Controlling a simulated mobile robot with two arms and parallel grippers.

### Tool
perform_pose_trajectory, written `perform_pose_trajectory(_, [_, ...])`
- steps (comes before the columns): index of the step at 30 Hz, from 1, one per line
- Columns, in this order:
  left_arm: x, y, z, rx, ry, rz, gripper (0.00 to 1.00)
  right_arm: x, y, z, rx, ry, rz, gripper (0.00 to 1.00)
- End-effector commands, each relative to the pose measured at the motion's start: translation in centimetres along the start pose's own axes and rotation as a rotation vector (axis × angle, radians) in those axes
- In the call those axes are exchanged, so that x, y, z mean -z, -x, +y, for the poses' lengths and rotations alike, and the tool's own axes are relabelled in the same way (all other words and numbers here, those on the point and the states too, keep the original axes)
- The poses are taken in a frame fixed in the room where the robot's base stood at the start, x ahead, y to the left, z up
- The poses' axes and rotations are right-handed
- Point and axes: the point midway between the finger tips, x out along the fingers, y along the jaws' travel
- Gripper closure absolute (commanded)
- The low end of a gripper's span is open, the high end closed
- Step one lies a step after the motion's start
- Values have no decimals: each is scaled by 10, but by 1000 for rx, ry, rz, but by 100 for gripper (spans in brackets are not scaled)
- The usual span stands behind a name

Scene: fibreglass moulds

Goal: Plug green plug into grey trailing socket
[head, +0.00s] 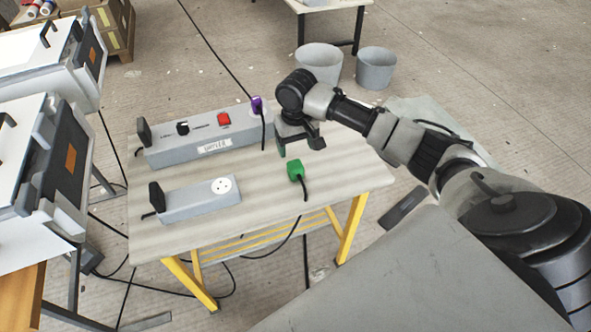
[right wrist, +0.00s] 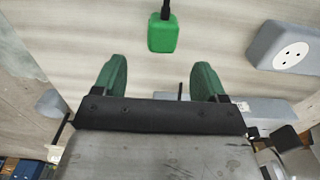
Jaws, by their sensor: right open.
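The green plug (head: 295,171) lies on the table with its black cable running off the front edge. It also shows in the right wrist view (right wrist: 163,33), beyond and between my fingertips, apart from them. The grey trailing socket (head: 199,200) lies on the table to the left of the plug. Its round white socket face (right wrist: 292,55) shows at the right of the right wrist view and looks empty. My right gripper (head: 299,147) is open and empty, above the table just behind the green plug. Its green fingers (right wrist: 158,78) are spread wide. My left gripper is not in view.
A long grey box (head: 200,135) with a red switch and a purple plug (head: 257,105) stands at the back of the table (head: 260,215). Two grey buckets (head: 375,68) stand on the floor behind. Clear tabletop lies between the green plug and the trailing socket.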

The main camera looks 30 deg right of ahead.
Motion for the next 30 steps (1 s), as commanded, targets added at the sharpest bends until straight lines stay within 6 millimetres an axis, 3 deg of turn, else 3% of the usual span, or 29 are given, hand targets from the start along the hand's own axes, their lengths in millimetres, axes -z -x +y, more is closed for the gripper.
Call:
perform_pose_trajectory(6, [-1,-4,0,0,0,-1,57,-1,-34,0,0,-1,-2,28])
perform_pose_trajectory(19, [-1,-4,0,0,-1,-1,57,-1,-42,-1,0,1,-1,28])
perform_pose_trajectory(30, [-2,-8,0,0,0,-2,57,-3,-89,-4,-1,2,-2,28])
